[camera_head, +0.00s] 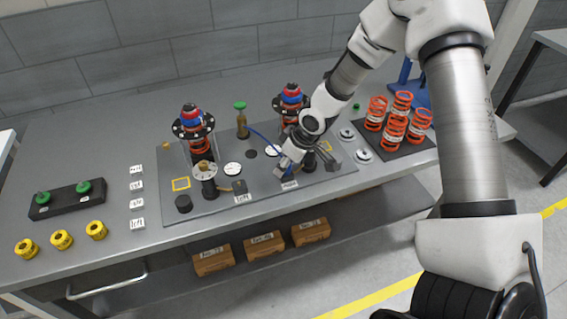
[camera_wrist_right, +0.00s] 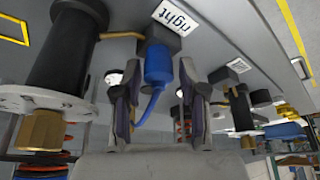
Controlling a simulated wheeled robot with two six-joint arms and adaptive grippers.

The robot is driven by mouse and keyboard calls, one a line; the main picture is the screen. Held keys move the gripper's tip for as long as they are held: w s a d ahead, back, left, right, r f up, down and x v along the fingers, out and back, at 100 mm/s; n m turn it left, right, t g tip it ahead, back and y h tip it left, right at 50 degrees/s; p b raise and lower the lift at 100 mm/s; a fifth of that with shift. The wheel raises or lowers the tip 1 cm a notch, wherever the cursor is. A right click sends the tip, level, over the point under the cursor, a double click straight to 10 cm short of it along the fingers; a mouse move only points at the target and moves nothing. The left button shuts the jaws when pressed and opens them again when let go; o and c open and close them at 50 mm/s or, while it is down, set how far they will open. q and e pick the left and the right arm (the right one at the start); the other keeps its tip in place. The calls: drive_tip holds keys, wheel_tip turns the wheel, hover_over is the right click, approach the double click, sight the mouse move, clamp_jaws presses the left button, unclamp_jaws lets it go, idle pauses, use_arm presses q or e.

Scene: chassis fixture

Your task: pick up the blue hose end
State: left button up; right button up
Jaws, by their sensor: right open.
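The blue hose end (camera_wrist_right: 157,66) is a blue cylinder in the right wrist view. It sits against a dark block beside the white "right" label (camera_wrist_right: 176,17). A thin blue hose (camera_wrist_right: 150,108) curves from it; in the head view the hose (camera_head: 262,135) runs from near the green-topped brass fitting (camera_head: 241,119). My right gripper (camera_wrist_right: 158,88) is open, with one finger on each side of the hose end and visible gaps. In the head view the right gripper (camera_head: 284,172) is low over the grey plate and partly hides the hose end. My left gripper is not in view.
The fixture plate (camera_head: 220,211) carries two strut towers, the left one (camera_head: 196,135) clear to see. Orange springs (camera_head: 394,128) stand on a dark mat at right. Yellow rings (camera_head: 61,239) and a black block with green knobs (camera_head: 66,199) lie at left.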

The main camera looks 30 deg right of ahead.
drive_tip(key=shift+s+d, duration=0.15)
drive_tip(key=shift+d, duration=0.1)
drive_tip(key=shift+a, duration=0.15)
clamp_jaws()
drive_tip(key=shift+a, duration=0.1)
